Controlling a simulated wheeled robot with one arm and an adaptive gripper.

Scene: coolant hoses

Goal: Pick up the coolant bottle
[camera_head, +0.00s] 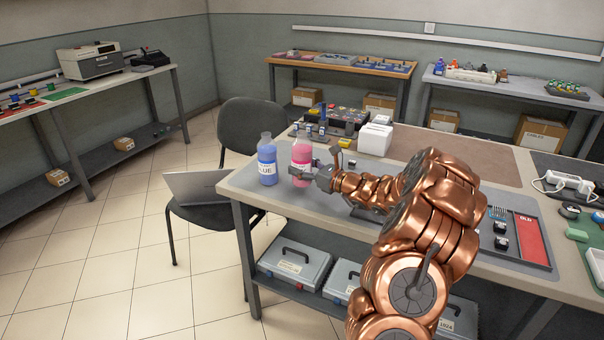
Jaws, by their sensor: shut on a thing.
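Two bottles stand at the left end of the workbench (240,184). The blue bottle (267,163) has a white label and stands upright on the left, apart from my gripper. The pink-red bottle (301,155) is upright just to its right. My gripper (303,172) reaches in from the right and is shut on the pink-red bottle, low on its body. Part of that bottle's lower side is hidden behind the fingers. I cannot tell whether its base touches the bench.
A laptop (197,186) lies on a chair (252,122) left of the bench. A white box (375,138) and a device with cables (335,119) stand behind the bottles. Grey cases (293,264) sit on the lower shelf. Floor at the left is clear.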

